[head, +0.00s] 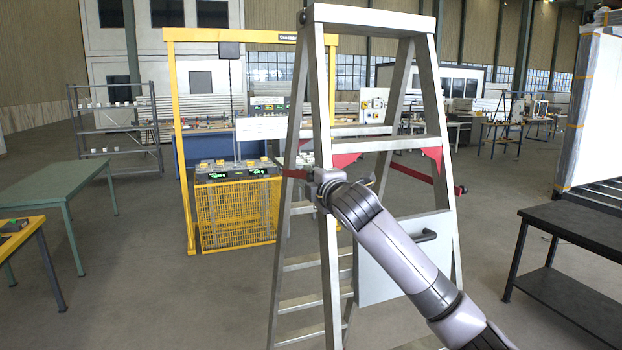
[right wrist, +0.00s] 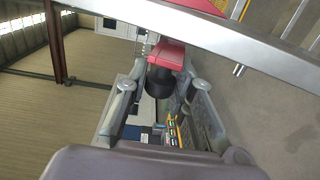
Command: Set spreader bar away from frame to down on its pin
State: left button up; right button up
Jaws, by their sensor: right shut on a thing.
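A metal stepladder frame (head: 325,110) stands upright in front of me with a red spreader bar on each side. The near left spreader bar (head: 296,173) shows as a short red piece beside the front rail; my arm and the rail hide the rest. My right gripper (head: 322,186) is at this bar. In the right wrist view, my right gripper (right wrist: 163,108) is shut on the spreader bar's black end grip (right wrist: 160,80), below its red part (right wrist: 168,56). The other spreader bar (head: 420,178) reaches right to a dark end. I cannot make out the pin. My left gripper is out of view.
A yellow frame with a mesh cage (head: 238,215) stands behind the ladder. A green table (head: 55,185) is at left and a dark bench (head: 580,225) at right. A grey panel with a black handle (head: 385,268) is low on the ladder.

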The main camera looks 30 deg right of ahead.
grip_shut()
notch_tip(320, 180, down, 9)
jog(key=t+b, duration=0.2)
jog(key=b, duration=1)
jog(key=shift+s+a+f+t+h+b, duration=0.2)
jog(key=shift+s+t+h+b, duration=0.1)
jog(key=shift+s+b, duration=0.1)
jog(key=shift+f, duration=0.1)
jog(key=shift+o, duration=1.1)
grip_release()
jog(key=o, duration=0.5)
